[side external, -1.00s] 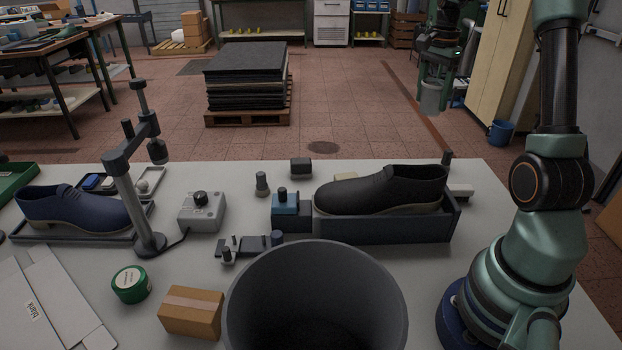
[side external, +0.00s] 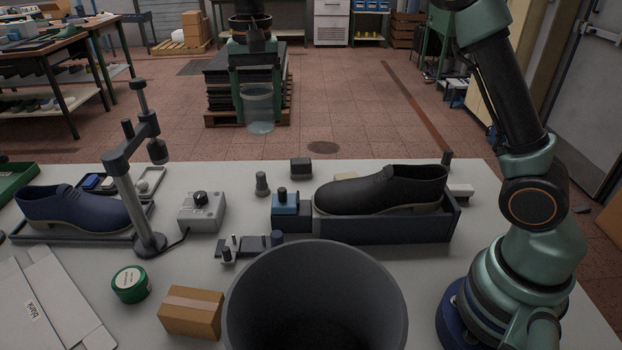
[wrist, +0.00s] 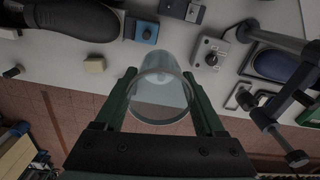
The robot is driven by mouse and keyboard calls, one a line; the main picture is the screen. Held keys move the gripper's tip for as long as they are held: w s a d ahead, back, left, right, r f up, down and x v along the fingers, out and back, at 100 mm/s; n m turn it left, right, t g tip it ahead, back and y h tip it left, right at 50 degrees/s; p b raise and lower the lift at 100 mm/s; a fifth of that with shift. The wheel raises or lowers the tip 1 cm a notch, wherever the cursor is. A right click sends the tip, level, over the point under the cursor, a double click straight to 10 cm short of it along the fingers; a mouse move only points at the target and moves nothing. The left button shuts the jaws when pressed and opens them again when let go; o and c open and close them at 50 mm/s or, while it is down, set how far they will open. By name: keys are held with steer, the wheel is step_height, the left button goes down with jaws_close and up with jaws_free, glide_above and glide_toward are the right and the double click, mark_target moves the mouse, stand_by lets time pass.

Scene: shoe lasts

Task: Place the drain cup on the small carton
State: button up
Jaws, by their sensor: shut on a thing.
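The drain cup (side external: 258,110) is a clear, see-through cup. My gripper (side external: 257,92) is shut on it and holds it upright in the air, high up and seen against the floor and pallet behind the table. In the wrist view the cup (wrist: 161,92) sits between the two green fingers of my gripper (wrist: 163,100). The small carton (side external: 191,313) is a brown taped box on the table at the front, left of the large grey bin. The cup is well apart from it. The carton does not show in the wrist view.
A large grey bin (side external: 240,290) stands right of the carton. A green tin (side external: 131,284) is left of it. A dark clamp stand (side external: 128,185) rises at the left. A black shoe (side external: 385,190) rests on a dark holder, and a grey control box (side external: 202,211) sits mid-table.

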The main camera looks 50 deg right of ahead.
steer(key=s+a+n, duration=0.1)
steer(key=a, duration=0.3)
steer(key=s+a+n, duration=0.1)
steer(key=a, duration=0.4)
steer(key=s+a+r+n, duration=0.1)
steer(key=a, duration=0.3)
steer(key=shift+a+n, duration=0.2)
steer(key=shift+n, duration=0.2)
steer(key=n, duration=0.4)
glide_above(190, 303)
step_height(190, 303, down, 14)
steer(key=shift+f, duration=2.35)
steer(key=shift+f, duration=0.1)
